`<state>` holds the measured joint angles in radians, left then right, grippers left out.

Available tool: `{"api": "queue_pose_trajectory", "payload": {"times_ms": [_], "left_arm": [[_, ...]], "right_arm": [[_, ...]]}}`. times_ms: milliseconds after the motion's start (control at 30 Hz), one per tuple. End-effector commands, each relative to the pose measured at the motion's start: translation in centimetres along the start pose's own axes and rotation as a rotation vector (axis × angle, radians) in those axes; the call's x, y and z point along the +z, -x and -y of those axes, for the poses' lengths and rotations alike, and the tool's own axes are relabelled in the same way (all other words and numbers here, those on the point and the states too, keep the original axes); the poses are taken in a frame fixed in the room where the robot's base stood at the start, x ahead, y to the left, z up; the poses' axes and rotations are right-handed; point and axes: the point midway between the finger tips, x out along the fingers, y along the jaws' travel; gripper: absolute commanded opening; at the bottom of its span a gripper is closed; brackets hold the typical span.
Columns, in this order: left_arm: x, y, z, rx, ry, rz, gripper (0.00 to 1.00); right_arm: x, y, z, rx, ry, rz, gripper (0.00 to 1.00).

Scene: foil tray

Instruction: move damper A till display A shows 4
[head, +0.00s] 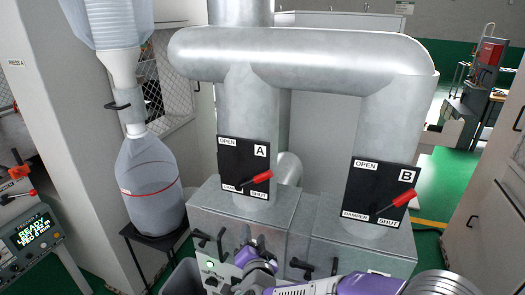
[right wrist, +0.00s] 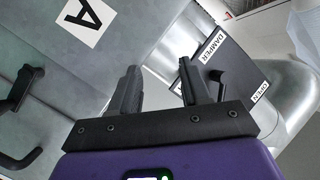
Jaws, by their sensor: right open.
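Damper A is a black plate (head: 232,168) on the left upright duct, marked OPEN at its top left, with A at its top right. Its red-gripped lever (head: 262,177) slants up to the right from a low pivot. My right gripper (head: 248,241) is low in front of the box under damper A, apart from the lever. In the right wrist view its two dark fingers (right wrist: 158,72) are open and empty, with a black damper plate (right wrist: 208,58) and dark lever arm beyond them. I cannot make out a display marked A. My left gripper is not in view.
Damper B (head: 375,180), with a similar red lever (head: 404,198), is on the right duct. Grey boxes (head: 300,222) with black handles stand below.

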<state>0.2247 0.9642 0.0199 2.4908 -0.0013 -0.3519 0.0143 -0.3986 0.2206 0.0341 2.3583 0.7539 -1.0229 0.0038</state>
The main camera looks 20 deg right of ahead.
Motion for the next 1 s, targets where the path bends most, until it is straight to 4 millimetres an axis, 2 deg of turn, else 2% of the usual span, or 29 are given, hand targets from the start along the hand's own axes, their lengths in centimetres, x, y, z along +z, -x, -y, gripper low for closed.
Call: {"api": "queue_pose_trajectory", "payload": {"times_ms": [33,100,200,300,467,800,1000], "left_arm": [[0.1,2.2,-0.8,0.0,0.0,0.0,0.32],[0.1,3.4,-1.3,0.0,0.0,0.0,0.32],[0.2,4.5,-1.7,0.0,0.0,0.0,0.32],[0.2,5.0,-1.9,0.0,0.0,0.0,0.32],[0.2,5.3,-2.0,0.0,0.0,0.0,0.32],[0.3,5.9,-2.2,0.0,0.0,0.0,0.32],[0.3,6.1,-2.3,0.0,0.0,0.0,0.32]], "right_arm": [[-3.7,1.4,3.1,-0.019,-0.042,-0.052,0.47],[-6.6,2.6,5.1,-0.031,-0.09,-0.108,0.47],[-9.7,4.1,7.0,-0.039,-0.145,-0.165,0.47],[-11.3,5.0,7.9,-0.043,-0.178,-0.196,0.47],[-12.1,4.3,8.2,-0.041,-0.193,-0.21,0.47],[-13.1,-0.8,8.2,-0.041,-0.19,-0.21,0.47],[-13.3,-2.1,8.2,-0.043,-0.191,-0.209,0.47]]}}
